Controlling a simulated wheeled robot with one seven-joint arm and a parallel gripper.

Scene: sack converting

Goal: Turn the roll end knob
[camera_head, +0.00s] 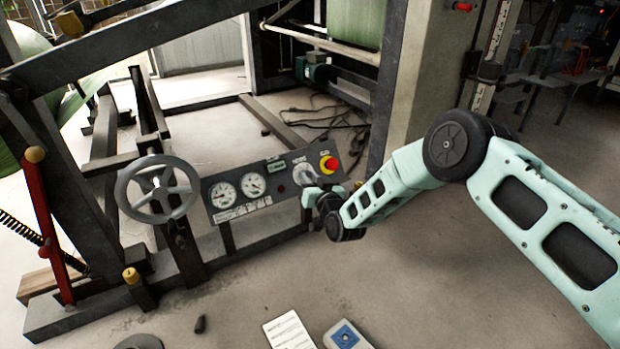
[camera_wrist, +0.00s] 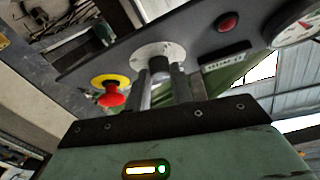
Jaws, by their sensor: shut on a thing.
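The knob (camera_wrist: 160,68) sits on a round white dial plate on the dark control panel. My gripper (camera_wrist: 162,80) is shut on it, with one finger on each side, in the wrist view. The fingers hide part of the knob. In the head view the white dial plate (camera_head: 304,172) shows at the right part of the panel (camera_head: 272,190). My gripper (camera_head: 312,194) reaches it from the lower right there and hides most of the knob. The lettering by the knob is too small to read surely.
A red stop button on yellow (camera_head: 328,164) is close right of the knob. Two gauges (camera_head: 223,195) and a handwheel (camera_head: 157,189) are to the left. A red lever (camera_head: 47,225) stands farther left. Papers (camera_head: 288,331) lie low in front; the floor at centre is clear.

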